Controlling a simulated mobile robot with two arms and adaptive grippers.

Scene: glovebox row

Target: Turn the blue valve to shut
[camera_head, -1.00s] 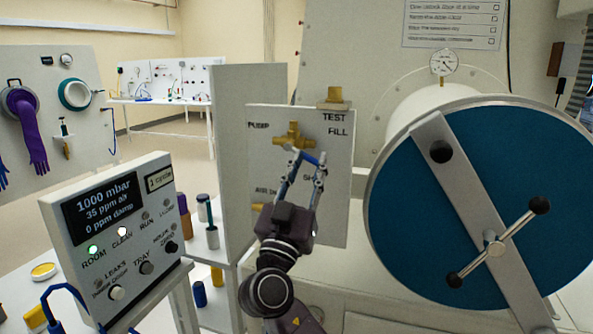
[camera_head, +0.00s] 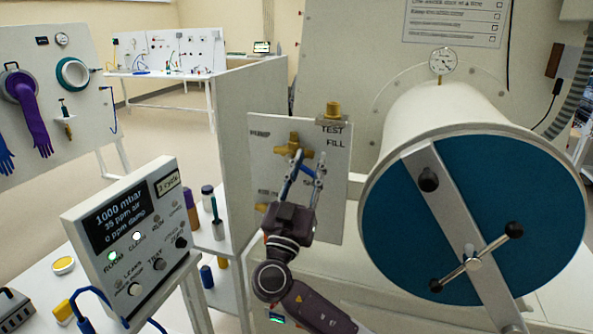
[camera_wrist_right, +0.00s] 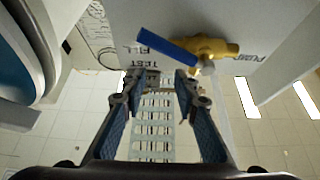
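The blue valve handle (camera_wrist_right: 166,46) is a flat lever on a brass valve body (camera_wrist_right: 205,46) on the white panel. In the right wrist view it slants from the body toward the upper left. In the head view the brass body (camera_head: 293,144) sits beneath the panel's top edge, and my fingers partly hide the handle. My right gripper (camera_head: 306,168) is in front of the valve. In the right wrist view its fingertips (camera_wrist_right: 169,78) are apart with no handle between them, and the handle lies just above them. Contact cannot be told. My left gripper is out of view.
The large blue round door (camera_head: 395,225) with a crossbar and black-knobbed handle stands close at the right. A control box (camera_head: 165,210) stands at the lower left. A tall grey panel (camera_head: 255,100) is just left of the valve panel (camera_head: 335,190).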

